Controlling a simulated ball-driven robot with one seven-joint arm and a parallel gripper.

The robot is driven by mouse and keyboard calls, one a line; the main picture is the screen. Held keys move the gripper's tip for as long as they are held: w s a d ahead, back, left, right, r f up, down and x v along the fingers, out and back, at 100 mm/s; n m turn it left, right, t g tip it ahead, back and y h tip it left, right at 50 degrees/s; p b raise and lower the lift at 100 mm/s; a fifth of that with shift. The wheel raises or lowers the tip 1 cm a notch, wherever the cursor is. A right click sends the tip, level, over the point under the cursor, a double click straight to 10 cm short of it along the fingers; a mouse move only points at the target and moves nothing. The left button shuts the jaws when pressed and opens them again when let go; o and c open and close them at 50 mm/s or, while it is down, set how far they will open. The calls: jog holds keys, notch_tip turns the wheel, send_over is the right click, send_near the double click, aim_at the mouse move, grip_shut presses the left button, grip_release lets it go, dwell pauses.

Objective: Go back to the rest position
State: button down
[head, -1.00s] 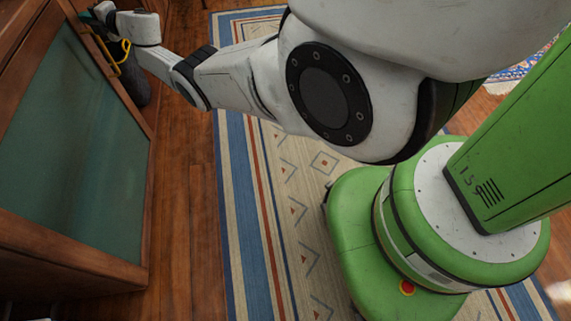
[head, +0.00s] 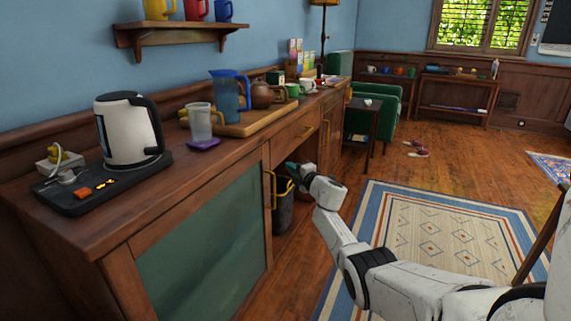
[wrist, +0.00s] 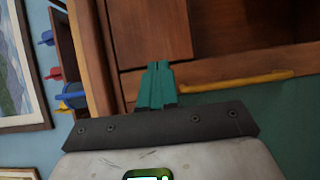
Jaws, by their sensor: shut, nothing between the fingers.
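My gripper (head: 291,168) shows in the head view at the end of my white arm, low beside the front of the wooden cabinet (head: 120,282). In the wrist view its teal fingers (wrist: 157,84) are together with nothing between them. They point toward the cabinet's wooden front. The brass handle (head: 270,190) of the green glass door (head: 205,240) is just left of my gripper in the head view. In the wrist view the handle (wrist: 236,83) lies to the right of the fingers. I cannot tell the exact gap between them.
A dark bin (head: 283,212) stands in the cabinet's open bay by my gripper. A white kettle (head: 128,130), a blue pitcher (head: 229,97) and cups stand on the cabinet top. A wall shelf (head: 180,34) hangs above. The rug (head: 372,215) and floor to the right are open.

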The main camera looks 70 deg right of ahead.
jog(key=s+p, duration=0.2)
jog(key=s, duration=0.5)
jog(key=shift+p, duration=0.3)
jog(key=shift+s, duration=0.1)
